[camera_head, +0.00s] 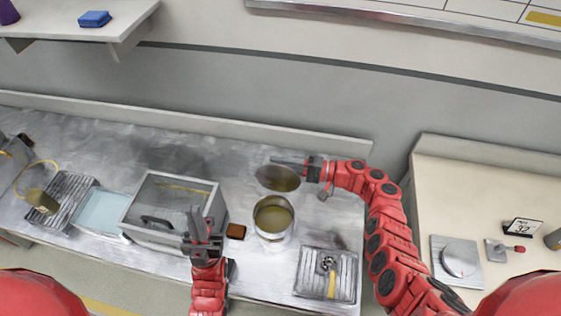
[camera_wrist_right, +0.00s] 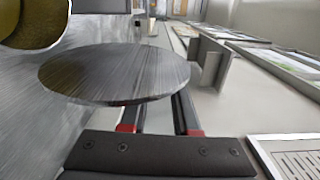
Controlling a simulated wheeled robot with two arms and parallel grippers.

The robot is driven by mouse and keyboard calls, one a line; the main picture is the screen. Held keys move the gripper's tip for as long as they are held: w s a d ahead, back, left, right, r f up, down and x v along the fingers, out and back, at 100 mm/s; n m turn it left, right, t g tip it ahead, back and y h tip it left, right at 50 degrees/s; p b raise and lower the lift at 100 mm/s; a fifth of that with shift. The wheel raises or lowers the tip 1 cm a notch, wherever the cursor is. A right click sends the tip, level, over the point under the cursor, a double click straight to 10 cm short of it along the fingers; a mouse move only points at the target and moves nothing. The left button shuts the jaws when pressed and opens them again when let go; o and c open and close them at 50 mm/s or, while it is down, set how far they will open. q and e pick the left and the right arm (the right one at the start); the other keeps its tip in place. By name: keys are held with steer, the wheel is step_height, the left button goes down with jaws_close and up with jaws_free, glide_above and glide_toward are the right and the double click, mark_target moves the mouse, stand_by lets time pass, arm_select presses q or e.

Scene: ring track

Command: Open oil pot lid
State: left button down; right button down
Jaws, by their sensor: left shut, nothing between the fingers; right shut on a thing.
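The oil pot (camera_head: 273,236) stands uncovered on the metal counter, with yellowish contents visible inside. Part of its open, golden inside shows at the upper left of the right wrist view (camera_wrist_right: 35,22). The round metal lid (camera_head: 278,180) is off the pot, just behind it in the head view. In the right wrist view the lid (camera_wrist_right: 115,75) is a flat grey disc ahead of the fingers. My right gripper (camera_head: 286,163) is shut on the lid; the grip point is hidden. My left gripper (camera_head: 200,232) is shut and empty, in front of the glass-topped box.
The glass-topped metal box (camera_head: 170,185) stands left of the pot, with a small brown block (camera_head: 236,231) between them. A grated tray (camera_head: 310,275) lies at the right front. A wall (camera_head: 230,95) rises behind the counter. Another counter (camera_head: 440,195) is at the right.

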steer(key=c, duration=0.7)
jaws_free()
steer(key=shift+s+d+b, duration=0.55)
steer(key=shift+d+b, duration=0.35)
steer(key=shift+d, duration=1.95)
steer(key=shift+s+d+b, duration=0.6)
steer(key=shift+d+b, duration=0.25)
steer(key=shift+d, duration=2.05)
steer(key=shift+s+d+b, duration=0.55)
steer(key=shift+d+b, duration=0.35)
steer(key=shift+d, duration=1.95)
